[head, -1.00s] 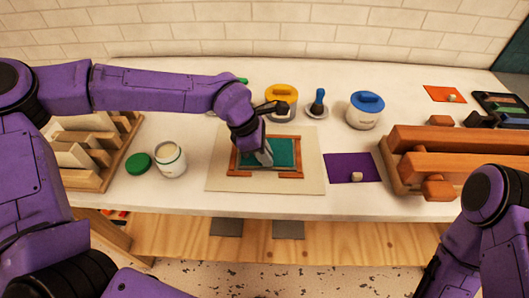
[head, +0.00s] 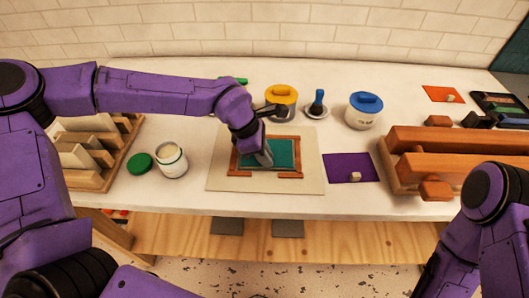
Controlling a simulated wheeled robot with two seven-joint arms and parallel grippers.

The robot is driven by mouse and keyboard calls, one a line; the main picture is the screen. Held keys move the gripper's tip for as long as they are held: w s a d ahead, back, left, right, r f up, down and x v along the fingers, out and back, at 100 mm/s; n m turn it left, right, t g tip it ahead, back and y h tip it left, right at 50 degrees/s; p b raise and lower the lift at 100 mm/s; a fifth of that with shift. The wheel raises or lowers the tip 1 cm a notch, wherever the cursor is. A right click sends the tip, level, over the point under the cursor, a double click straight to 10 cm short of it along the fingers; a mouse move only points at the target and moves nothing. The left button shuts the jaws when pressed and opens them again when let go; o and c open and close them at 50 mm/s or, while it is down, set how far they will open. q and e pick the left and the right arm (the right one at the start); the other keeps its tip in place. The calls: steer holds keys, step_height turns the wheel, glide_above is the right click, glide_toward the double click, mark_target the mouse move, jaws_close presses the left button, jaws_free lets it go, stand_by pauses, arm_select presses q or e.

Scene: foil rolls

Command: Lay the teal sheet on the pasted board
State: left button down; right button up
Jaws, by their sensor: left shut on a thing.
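The teal sheet (head: 285,153) lies flat, or nearly so, within a brown wooden frame-like border (head: 291,174) on a cream board (head: 311,185) at the middle of the counter. My left gripper (head: 265,158) reaches down over the left part of the sheet and is shut on it. The gripper and wrist hide the sheet's left side and part of the border. I cannot tell whether the sheet touches the surface below it everywhere. My right arm shows at the lower right, but its gripper is out of view.
An open jar (head: 171,160) and green lid (head: 139,163) stand left, beside a wooden rack (head: 107,172).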

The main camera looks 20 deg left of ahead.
stand_by(0.3)
arm_select(q)
steer(key=c, duration=0.7)
jaws_free()
step_height(320, 180, up, 7)
steer(key=p, duration=0.7)
stand_by(0.5)
